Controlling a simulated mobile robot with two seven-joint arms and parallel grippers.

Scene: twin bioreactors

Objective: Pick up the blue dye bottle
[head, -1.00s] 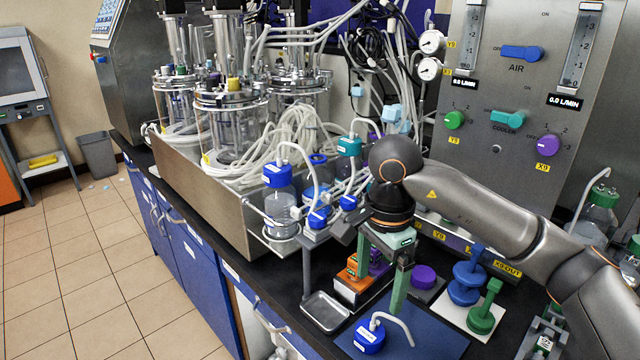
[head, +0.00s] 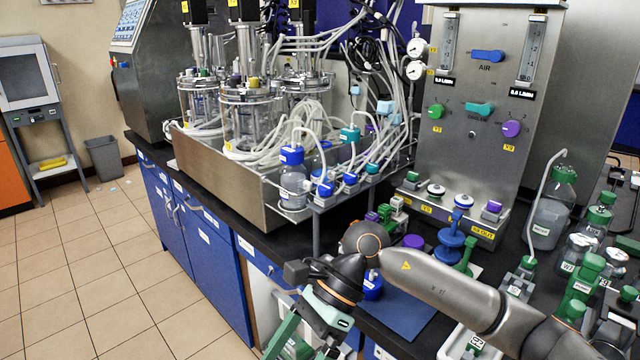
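A clear bottle with a blue cap and white tube (head: 292,180) stands upright at the front of the steel rack. I take it for the blue dye bottle; its label is too small to read. My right gripper (head: 302,344) points down at the bench's front edge, well below and in front of the bottle. Its green fingers look apart, with the tips near the bottom edge of the view. It does not touch the bottle. My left gripper is not in view.
Several reactor vessels and many tubes fill the steel tray (head: 225,182) behind the bottle. A control panel (head: 485,140) stands at the back right. Green-capped bottles (head: 555,208) crowd the right. Open floor (head: 110,290) lies at the left.

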